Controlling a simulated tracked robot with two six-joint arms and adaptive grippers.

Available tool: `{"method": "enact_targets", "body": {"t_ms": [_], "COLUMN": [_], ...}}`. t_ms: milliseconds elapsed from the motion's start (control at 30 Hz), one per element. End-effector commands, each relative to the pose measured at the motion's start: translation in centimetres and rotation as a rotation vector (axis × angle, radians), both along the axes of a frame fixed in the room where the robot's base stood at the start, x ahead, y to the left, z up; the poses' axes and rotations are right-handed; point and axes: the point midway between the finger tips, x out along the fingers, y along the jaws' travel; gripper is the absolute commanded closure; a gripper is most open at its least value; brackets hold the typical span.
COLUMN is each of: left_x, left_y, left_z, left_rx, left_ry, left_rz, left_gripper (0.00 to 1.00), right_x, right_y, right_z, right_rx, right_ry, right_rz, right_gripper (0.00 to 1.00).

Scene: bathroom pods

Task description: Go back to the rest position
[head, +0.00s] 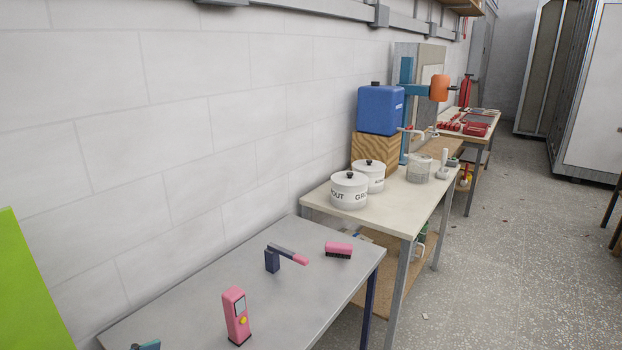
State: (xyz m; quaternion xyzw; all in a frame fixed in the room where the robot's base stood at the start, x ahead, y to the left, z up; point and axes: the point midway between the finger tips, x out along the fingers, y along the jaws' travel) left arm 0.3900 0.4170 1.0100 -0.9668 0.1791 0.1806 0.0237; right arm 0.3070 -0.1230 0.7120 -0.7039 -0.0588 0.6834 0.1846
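Neither of my grippers and neither arm shows in the head view. The near grey table (215,307) carries a pink handheld device (236,316) standing upright, a dark blue tool with a pink tip (285,255) and a pink brush (339,249) with dark bristles. A small teal and dark item (146,346) is cut off at the bottom edge.
A second table (408,197) behind holds white lidded pots (349,190), a blue canister (380,110) on a wooden block (375,153) and a clear container (419,169). A table with red tools (476,128) stands farther back. The floor (530,260) at right is mostly clear.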

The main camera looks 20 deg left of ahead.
Motion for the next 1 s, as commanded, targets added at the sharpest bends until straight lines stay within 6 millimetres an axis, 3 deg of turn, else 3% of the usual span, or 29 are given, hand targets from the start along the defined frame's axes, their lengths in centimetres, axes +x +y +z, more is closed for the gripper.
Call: {"method": "enact_targets", "body": {"t_ms": [367, 533, 633, 700, 800, 900, 1000], "left_x": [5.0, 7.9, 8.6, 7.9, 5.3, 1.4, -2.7], "left_y": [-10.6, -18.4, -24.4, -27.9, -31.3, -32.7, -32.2], "left_z": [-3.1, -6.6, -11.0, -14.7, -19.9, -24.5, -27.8], "left_rx": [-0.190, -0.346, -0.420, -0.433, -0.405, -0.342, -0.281], "left_ry": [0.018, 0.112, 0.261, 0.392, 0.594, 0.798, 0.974], "left_rz": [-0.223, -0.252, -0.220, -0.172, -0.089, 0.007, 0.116], "left_gripper": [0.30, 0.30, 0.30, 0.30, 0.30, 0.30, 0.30], "right_x": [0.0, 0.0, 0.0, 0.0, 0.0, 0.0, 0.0], "right_y": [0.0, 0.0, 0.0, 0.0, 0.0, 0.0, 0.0], "right_z": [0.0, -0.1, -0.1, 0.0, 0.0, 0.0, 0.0], "right_rx": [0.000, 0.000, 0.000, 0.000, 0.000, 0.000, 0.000], "right_ry": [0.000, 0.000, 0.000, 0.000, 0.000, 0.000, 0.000], "right_rz": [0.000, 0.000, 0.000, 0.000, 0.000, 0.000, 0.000], "right_gripper": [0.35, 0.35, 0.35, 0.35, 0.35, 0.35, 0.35]}}
